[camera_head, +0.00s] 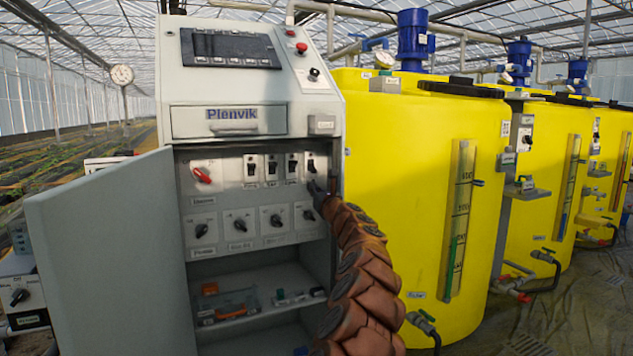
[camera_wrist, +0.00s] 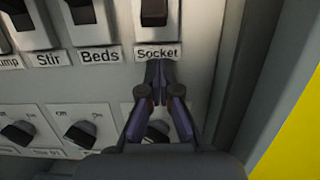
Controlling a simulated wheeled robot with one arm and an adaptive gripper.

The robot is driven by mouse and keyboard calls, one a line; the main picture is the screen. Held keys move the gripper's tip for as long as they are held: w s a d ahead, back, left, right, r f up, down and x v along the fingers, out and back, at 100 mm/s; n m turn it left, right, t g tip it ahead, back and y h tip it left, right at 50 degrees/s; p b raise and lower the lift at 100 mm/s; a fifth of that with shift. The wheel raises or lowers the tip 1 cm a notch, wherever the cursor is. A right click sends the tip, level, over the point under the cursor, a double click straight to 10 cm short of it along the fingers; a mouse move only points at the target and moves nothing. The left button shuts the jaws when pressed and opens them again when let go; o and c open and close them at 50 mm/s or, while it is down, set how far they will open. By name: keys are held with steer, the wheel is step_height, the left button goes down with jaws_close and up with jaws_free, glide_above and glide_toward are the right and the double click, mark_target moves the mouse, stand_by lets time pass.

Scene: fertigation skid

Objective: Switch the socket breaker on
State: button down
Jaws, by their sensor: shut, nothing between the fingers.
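The socket breaker (camera_head: 311,166) is the rightmost of the black-levered breakers in the upper row inside the open cabinet. In the wrist view its dark lever (camera_wrist: 154,12) is at the top edge, cut off by the frame, above the label "Socket" (camera_wrist: 157,52). I cannot tell surely which way the lever is set. My gripper (camera_wrist: 155,68) is shut and empty, its fingertips together just below that label. In the head view my gripper (camera_head: 316,187) is just below the socket breaker, partly hidden by my brown-sleeved arm.
The Beds breaker (camera_wrist: 83,12) is left of the socket breaker. Rotary knobs (camera_wrist: 82,134) sit below. The cabinet door (camera_head: 105,255) stands open to the left, and the cabinet's right side wall is close beside my gripper. A yellow tank (camera_head: 410,200) stands to the right.

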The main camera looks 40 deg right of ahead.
mark_target(311, 174)
steer(key=shift+s+a+r+b, duration=0.2)
steer(key=shift+s+r, duration=0.3)
steer(key=shift+r, duration=0.35)
steer(key=shift+s+a+r+b, duration=0.1)
steer(key=shift+s+r+b, duration=0.15)
steer(key=shift+s+r, duration=0.4)
steer(key=shift+w+r, duration=0.2)
steer(key=shift+a+r+p, duration=0.1)
steer(key=shift+r+p, duration=0.1)
steer(key=shift+p, duration=0.55)
